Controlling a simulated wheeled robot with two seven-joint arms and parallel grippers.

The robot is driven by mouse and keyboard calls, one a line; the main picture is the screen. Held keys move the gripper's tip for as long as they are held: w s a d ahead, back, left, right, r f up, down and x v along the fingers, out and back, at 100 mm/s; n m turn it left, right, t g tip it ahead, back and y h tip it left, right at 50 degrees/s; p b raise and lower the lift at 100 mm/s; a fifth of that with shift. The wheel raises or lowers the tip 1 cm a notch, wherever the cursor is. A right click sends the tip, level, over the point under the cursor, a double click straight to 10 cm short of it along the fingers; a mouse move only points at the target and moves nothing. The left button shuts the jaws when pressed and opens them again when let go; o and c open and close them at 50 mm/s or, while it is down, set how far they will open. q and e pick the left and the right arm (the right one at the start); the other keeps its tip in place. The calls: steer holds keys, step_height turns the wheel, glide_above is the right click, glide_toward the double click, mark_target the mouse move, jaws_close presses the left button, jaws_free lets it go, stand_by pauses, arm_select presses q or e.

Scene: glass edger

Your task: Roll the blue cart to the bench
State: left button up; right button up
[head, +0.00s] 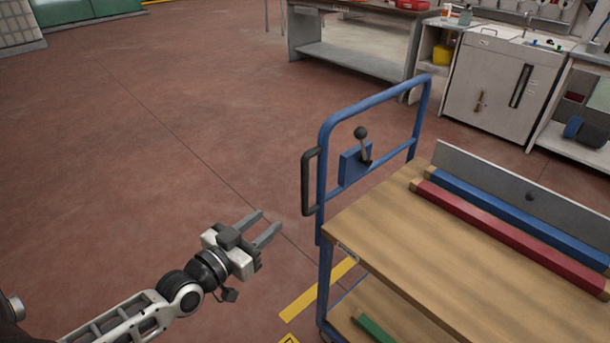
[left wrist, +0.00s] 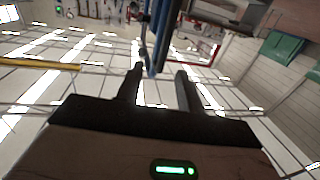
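The blue cart (head: 420,240) stands at the right of the head view. It has a blue tube frame, a wooden top deck and a lower shelf. A dark vertical handle (head: 308,182) is on the left side of its push frame. A lever with a black knob (head: 362,140) sits on a blue plate there. My left gripper (head: 271,224) is open and empty, left of the cart and apart from the handle. In the left wrist view the open fingers (left wrist: 159,75) show with the blue frame (left wrist: 158,40) beyond them. My right gripper is not in view.
A grey bench (head: 350,60) with a lower shelf stands at the back. White cabinets (head: 495,85) with a sink are to its right. Red (head: 510,235) and blue (head: 520,212) bars lie on the cart's deck. The red-brown floor at left is clear.

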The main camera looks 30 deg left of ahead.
mark_target(303, 180)
arm_select(q)
steer(key=w, duration=0.5)
steer(key=w+d, duration=0.1)
steer(key=w, duration=0.5)
steer(key=w+r, duration=0.1)
steer(key=w, duration=0.4)
steer(key=shift+w+d, duration=0.15)
steer(key=shift+w, duration=0.05)
jaws_close()
